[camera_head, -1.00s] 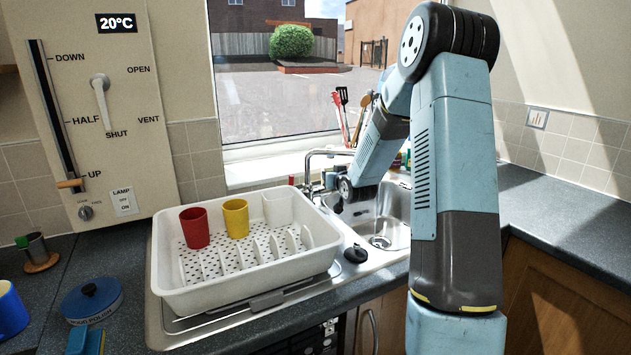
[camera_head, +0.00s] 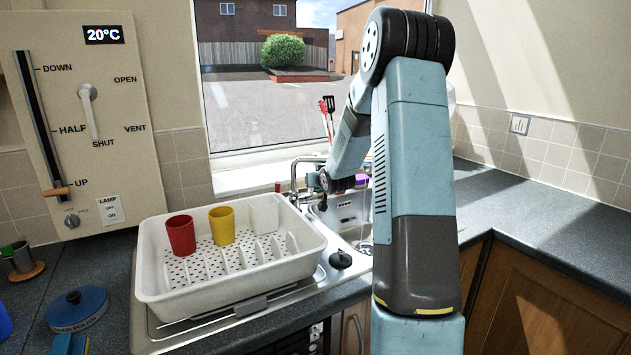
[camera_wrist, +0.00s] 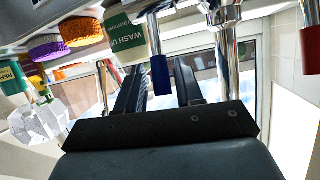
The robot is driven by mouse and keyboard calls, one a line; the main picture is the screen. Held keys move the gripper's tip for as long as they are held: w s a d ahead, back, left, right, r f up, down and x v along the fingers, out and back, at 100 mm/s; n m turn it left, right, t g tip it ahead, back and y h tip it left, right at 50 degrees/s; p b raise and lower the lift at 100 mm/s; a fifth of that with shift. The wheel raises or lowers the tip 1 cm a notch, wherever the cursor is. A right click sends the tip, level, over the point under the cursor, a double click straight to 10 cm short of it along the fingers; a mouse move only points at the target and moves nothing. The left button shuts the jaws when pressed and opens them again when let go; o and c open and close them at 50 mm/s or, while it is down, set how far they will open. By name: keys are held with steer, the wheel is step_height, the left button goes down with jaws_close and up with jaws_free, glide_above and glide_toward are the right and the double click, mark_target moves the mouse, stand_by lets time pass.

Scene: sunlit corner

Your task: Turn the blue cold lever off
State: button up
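The blue cold lever (camera_wrist: 160,76) shows in the wrist view as a chrome arm with a blue end. My gripper (camera_wrist: 158,75) has its two dark fingers apart, and the blue end appears in the gap between them. I cannot tell how deep it sits or whether a finger touches it. The chrome tap column (camera_wrist: 226,60) stands just right of the fingers, with the red-ended lever (camera_wrist: 311,48) further right.
A white dish rack (camera_head: 205,290) with a red cup (camera_head: 181,235) and a yellow cup (camera_head: 222,226) stands left of the sink (camera_head: 350,215). A Wash Up bottle (camera_wrist: 126,38) and round scourers (camera_wrist: 82,32) are left of the blue lever in the wrist view.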

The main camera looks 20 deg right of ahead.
steer(key=shift+o, duration=0.5)
steer(key=shift+a, duration=0.1)
steer(key=v, duration=1.3)
steer(key=shift+s, duration=0.4)
steer(key=shift+r, duration=0.1)
steer(key=shift+c, duration=0.2)
